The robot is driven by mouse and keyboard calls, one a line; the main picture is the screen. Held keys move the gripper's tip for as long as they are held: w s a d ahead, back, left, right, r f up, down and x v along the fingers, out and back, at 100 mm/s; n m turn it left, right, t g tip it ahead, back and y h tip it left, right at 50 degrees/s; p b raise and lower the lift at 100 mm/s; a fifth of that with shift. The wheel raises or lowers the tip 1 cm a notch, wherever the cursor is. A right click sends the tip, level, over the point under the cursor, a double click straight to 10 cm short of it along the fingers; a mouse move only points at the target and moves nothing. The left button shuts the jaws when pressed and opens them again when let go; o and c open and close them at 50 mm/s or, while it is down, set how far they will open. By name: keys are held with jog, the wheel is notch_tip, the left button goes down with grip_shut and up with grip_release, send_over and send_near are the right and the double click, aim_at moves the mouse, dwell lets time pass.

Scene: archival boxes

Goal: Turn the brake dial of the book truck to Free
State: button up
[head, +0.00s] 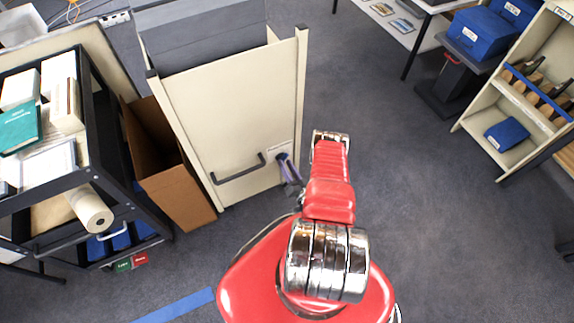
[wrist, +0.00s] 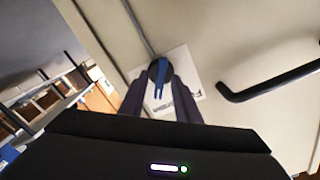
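A dark round dial with a blue bar (wrist: 158,72) is on a white plate (wrist: 188,75) on a cream panel in the wrist view. The plate's small print is unreadable. In the head view the plate (head: 280,150) is low on the right of the cream, wheeled-looking unit (head: 215,110), beside its dark handle (head: 238,171). My gripper (wrist: 159,82) has its two dark fingers apart, in front of the dial, with the blue bar between them. Contact cannot be told. In the head view my gripper (head: 288,164) hides most of the dial.
A black cart with books and a paper roll (head: 90,210) stands at the left, with green and red tags low on it. An open cardboard box (head: 170,170) stands between it and the cream unit. Shelves with blue boxes (head: 520,100) stand at the right. The carpet (head: 440,230) there is clear.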

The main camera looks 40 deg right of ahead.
jog(key=shift+w, duration=0.3)
jog(key=shift+c, duration=0.5)
